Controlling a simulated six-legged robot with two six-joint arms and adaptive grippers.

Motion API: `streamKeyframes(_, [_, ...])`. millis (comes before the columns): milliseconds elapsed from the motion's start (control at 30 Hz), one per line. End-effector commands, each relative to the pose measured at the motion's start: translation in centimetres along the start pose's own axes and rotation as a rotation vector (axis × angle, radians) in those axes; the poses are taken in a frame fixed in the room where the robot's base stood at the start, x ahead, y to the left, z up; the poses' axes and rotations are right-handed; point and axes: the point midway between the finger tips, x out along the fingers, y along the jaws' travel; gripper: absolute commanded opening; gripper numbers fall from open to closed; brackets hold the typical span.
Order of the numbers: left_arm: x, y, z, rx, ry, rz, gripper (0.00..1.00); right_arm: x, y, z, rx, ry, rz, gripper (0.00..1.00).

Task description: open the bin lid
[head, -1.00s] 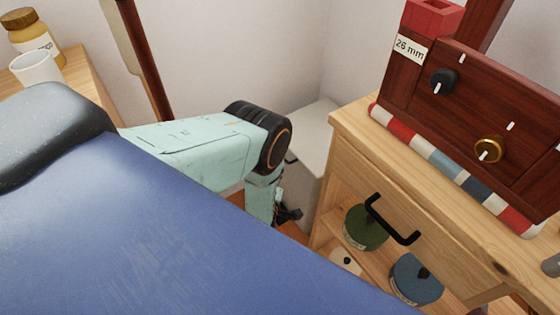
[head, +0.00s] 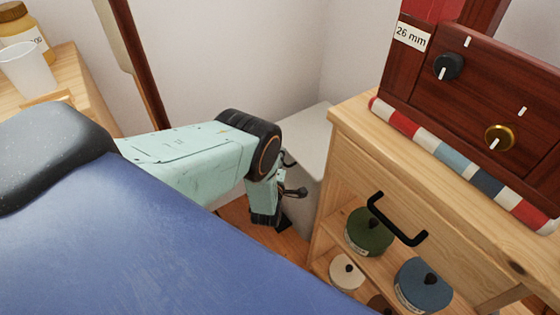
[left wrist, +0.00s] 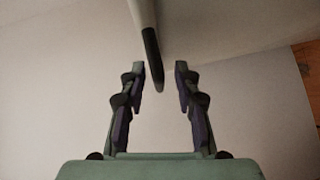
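The bin (head: 312,150) is a pale grey box in the corner between the wall and the wooden cabinet; its top looks flat and shut. A small dark handle-like part (head: 289,160) shows at its near left side, partly behind my arm. My left gripper (head: 293,192) is low beside the bin's near side, partly hidden by my wrist. In the left wrist view the two fingers (left wrist: 160,68) are apart, with nothing held. A pale bar with a dark edge (left wrist: 152,60) reaches down between the fingertips; I cannot tell whether they touch it. My right gripper is out of view.
The wooden cabinet (head: 345,150) stands close right of the bin, with a black drawer handle (head: 398,220) and lidded jars below. A wooden side table (head: 65,65) with a cup (head: 27,70) is at left. Some wooden floor (head: 240,215) shows under my arm.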

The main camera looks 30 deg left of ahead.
Motion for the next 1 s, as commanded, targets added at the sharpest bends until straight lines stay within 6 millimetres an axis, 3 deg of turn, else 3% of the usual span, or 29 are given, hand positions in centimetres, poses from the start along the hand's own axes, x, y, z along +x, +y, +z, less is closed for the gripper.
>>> streamKeyframes(133, [0.10, 0.05, -0.01, 0.000, 0.000, 0.000, 0.32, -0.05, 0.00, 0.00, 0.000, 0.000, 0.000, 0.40])
streamKeyframes(500, [0.04, 0.01, -0.02, 0.001, 0.000, -0.001, 0.00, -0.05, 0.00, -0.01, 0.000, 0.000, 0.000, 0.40])
streamKeyframes(1000, [0.00, -0.03, -0.02, 0.001, 0.000, -0.002, 0.00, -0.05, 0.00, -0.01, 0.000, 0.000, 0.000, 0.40])
